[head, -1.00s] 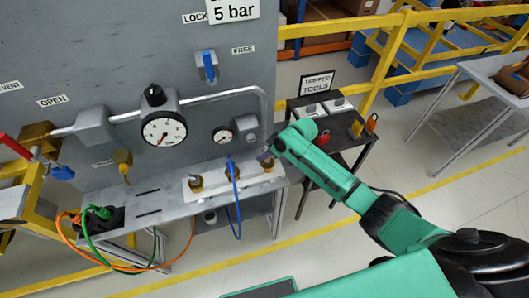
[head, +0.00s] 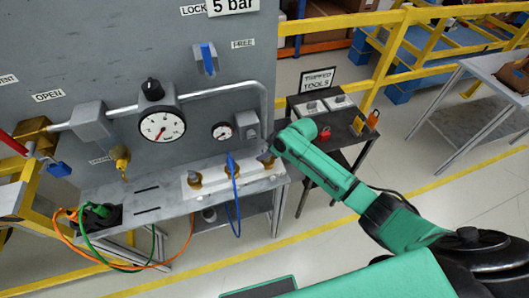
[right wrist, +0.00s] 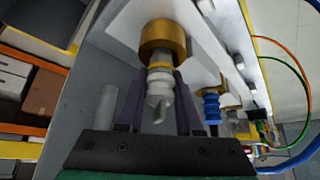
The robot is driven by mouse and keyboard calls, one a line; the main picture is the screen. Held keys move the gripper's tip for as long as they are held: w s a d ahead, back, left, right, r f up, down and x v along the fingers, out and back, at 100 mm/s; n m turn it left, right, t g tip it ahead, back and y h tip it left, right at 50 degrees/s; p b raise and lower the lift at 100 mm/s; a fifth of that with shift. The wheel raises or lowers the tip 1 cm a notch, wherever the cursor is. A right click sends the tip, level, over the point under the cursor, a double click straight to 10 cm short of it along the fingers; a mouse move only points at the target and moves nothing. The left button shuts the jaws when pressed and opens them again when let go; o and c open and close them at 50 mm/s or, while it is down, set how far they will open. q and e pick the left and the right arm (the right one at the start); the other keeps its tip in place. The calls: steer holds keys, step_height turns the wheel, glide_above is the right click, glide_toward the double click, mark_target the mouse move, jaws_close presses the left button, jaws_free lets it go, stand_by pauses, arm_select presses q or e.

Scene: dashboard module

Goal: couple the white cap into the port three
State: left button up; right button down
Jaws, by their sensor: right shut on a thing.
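The white cap (right wrist: 158,90) is between the two dark fingers of my right gripper (right wrist: 158,112) in the right wrist view. Its front end, with a yellow ring, meets the brass collar of a port (right wrist: 162,40); how deep it sits I cannot tell. In the head view my right gripper (head: 267,156) is at the right end of the white port strip (head: 212,178) and hides most of that port and the cap. A blue plug (head: 231,160) with a blue hose stands at the middle port; the left brass port (head: 194,180) is bare. My left gripper is not in view.
Gauges (head: 161,125) and a grey pipe (head: 220,92) are on the panel behind the bench. The blue hose (head: 237,205) hangs over the bench front. Orange and green hoses (head: 75,232) loop at the left. A dark side table (head: 345,150) stands to the right.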

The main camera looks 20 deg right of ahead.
steer(key=c, duration=0.5)
jaws_free()
steer(key=b+v, duration=0.1)
steer(key=v, duration=1.3)
steer(key=shift+r, duration=0.25)
steer(key=shift+s+d, duration=0.1)
